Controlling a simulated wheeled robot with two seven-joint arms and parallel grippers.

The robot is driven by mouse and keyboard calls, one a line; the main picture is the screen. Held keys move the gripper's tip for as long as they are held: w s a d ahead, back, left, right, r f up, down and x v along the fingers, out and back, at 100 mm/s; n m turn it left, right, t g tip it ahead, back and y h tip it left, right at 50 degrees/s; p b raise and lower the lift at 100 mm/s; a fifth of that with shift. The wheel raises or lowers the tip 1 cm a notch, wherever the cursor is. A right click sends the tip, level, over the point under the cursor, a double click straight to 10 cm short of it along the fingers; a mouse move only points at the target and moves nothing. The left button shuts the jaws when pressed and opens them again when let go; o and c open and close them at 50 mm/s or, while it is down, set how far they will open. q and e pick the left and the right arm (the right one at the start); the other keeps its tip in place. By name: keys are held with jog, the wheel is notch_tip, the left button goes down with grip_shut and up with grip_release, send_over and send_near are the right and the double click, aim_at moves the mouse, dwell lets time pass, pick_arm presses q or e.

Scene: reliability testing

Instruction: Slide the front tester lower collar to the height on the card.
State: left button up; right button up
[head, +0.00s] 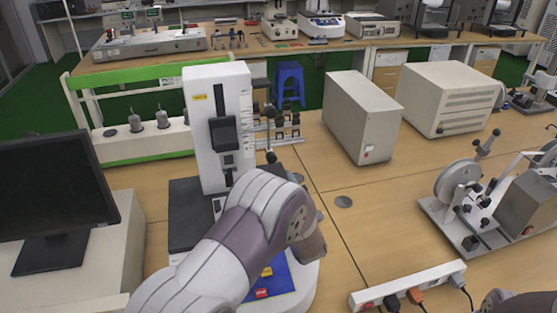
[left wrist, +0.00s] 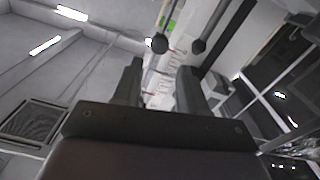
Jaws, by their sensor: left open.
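The front tester (head: 205,160) is a white upright column with a dark slot and a black block (head: 223,134). Two black knobs stand at its right side, an upper one (head: 270,112) and a lower one (head: 271,157); I cannot tell for sure which parts are the collars. My left arm covers much of the tester's base and hides its own fingers in the head view. In the left wrist view my left gripper (left wrist: 160,70) is open, with nothing held between its fingers. I cannot make out a readable height card.
A monitor (head: 52,195) stands at the left. Two beige boxes (head: 360,115) (head: 445,98) stand behind to the right. A reel machine (head: 475,195) and a power strip (head: 408,285) lie at the right.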

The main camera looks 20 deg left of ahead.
aim_at(272, 160)
pick_arm(q)
jog(key=p+x, duration=0.1)
jog(key=x, duration=0.8)
jog(key=shift+p, duration=0.4)
